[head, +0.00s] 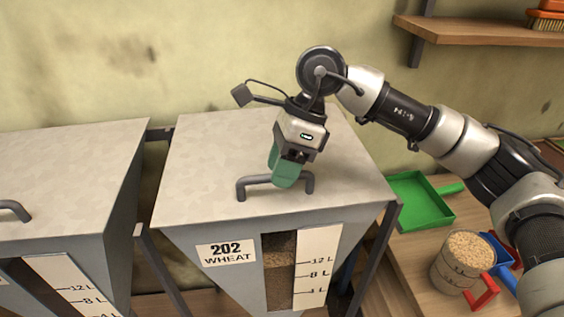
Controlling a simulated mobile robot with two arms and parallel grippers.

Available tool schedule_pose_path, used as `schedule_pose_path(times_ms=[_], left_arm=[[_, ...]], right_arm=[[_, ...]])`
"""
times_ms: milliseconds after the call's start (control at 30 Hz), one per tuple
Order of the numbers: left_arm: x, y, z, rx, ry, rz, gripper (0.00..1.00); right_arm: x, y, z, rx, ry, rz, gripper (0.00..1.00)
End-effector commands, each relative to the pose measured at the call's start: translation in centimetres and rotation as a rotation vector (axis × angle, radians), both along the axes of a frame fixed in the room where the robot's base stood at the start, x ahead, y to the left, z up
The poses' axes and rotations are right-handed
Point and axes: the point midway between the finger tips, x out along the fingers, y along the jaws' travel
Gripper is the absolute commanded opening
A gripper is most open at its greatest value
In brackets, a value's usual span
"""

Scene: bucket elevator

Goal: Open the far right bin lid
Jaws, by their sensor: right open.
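The far right bin in view is a grey hopper (205,277) labelled "202 WHEAT", with a window showing grain and a litre scale. Its flat metal lid (205,160) lies closed on top. A dark bar handle (249,183) stands near the lid's front edge. My right gripper (287,180) points down at the handle's right half, with its green fingers overlapping the bar in the picture. It is open; whether the fingers touch the bar cannot be told. My left gripper is not in view.
Another grey bin (75,175) with its own handle stands to the left, across a narrow gap. A green dustpan (420,203), a container of grain (462,262) and red and blue items lie on a wooden surface at right. A wooden shelf (480,31) holds a brush (546,18).

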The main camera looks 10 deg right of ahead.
Motion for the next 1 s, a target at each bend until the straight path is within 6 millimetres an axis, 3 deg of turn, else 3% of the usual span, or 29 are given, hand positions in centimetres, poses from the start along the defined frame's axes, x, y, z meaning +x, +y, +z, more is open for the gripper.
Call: schedule_pose_path(times_ms=[167,433,767,1000], left_arm=[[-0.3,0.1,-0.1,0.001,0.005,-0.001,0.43],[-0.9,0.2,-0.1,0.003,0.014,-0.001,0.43],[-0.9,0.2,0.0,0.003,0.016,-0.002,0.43],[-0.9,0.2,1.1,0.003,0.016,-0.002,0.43]], right_arm=[[0.0,0.0,0.0,0.0,0.0,0.0,0.41],[0.0,0.0,0.0,0.0,0.0,0.0,0.0],[0.1,0.0,0.4,0.0,-0.001,0.0,0.0],[0.9,0.0,3.7,0.002,-0.004,-0.002,0.0]])
